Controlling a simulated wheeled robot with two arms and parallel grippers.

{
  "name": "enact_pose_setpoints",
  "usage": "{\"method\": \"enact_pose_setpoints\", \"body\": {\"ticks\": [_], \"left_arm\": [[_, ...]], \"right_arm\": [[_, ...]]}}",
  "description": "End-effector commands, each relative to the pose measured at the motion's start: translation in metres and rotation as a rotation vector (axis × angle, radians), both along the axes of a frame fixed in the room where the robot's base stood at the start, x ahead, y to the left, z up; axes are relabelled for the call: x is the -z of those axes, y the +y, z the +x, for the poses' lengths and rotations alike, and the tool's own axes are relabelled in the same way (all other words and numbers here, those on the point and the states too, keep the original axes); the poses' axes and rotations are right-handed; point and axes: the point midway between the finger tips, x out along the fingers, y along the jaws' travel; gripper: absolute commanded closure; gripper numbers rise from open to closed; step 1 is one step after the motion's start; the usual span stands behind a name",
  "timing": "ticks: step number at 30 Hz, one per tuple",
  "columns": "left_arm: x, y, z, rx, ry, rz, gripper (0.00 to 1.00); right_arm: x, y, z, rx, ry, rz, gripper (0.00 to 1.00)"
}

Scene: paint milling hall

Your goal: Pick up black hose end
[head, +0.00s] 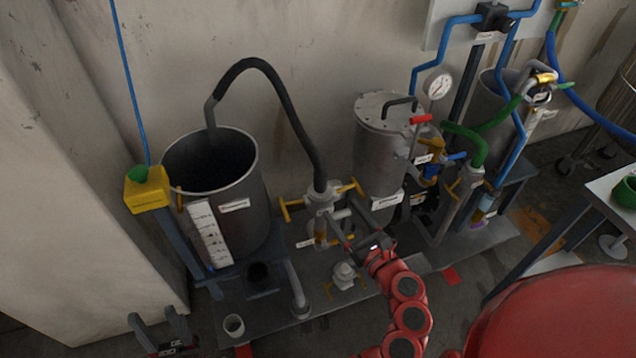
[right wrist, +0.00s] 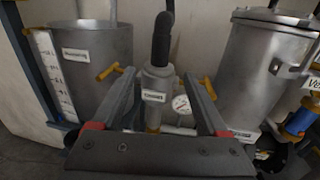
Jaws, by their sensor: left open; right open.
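The black hose (head: 268,80) arches from the open grey tank (head: 248,215) to a metal fitting (head: 322,202) with yellow handles. One end hangs over the tank's mouth on a grey pipe piece; the other end meets the top of the fitting. In the right wrist view the hose (right wrist: 162,38) rises from the labelled fitting (right wrist: 157,84), seen between and beyond my fingers. My right gripper (head: 350,228) is open and empty, just right of and below the hose's lower end. My left gripper (head: 157,318) is open and empty at the bottom left.
A lidded tank (head: 378,150) and a pressure gauge (head: 438,84) stand right of the fitting. A yellow box with a green button (head: 147,190) is at the left.

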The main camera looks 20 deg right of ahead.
Motion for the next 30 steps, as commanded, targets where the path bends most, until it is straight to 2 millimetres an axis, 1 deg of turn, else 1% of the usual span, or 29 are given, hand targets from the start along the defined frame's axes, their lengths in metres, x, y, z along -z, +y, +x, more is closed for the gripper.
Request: {"method": "enact_pose_setpoints", "body": {"ticks": [1, 3, 6, 9, 12, 17, 19, 24, 27, 30], "left_arm": [[0.000, 0.000, 0.000, 0.000, 0.000, 0.000, 0.50], [0.000, 0.000, 0.000, 0.000, 0.000, 0.000, 0.50], [0.000, 0.000, 0.000, 0.000, 0.000, 0.000, 0.50], [0.001, 0.000, 0.000, 0.000, 0.000, 0.000, 0.50], [0.001, 0.000, 0.000, 0.000, 0.000, 0.000, 0.50], [0.002, 0.000, 0.000, 0.000, 0.000, 0.000, 0.50], [0.003, 0.000, 0.000, 0.000, 0.000, 0.000, 0.50], [0.005, 0.000, 0.000, 0.000, 0.000, 0.000, 0.50], [0.006, 0.000, 0.000, 0.000, 0.000, 0.000, 0.50], [0.006, 0.000, 0.000, 0.000, 0.000, 0.000, 0.50]], "right_arm": [[-0.001, 0.004, 0.013, -0.008, -0.002, -0.003, 0.23], [-0.001, 0.007, 0.030, -0.008, -0.002, -0.006, 0.23], [0.000, 0.012, 0.054, -0.006, -0.001, -0.005, 0.23], [0.000, 0.015, 0.073, -0.004, 0.000, -0.004, 0.23], [0.000, 0.017, 0.085, -0.003, 0.000, -0.005, 0.23], [0.000, 0.018, 0.094, 0.002, 0.000, -0.003, 0.23], [0.001, 0.020, 0.101, 0.000, 0.001, -0.005, 0.23], [0.001, 0.025, 0.126, -0.001, 0.000, -0.007, 0.23], [0.000, 0.028, 0.138, -0.002, 0.000, -0.004, 0.23], [0.001, 0.028, 0.143, 0.002, 0.000, -0.003, 0.23]]}}
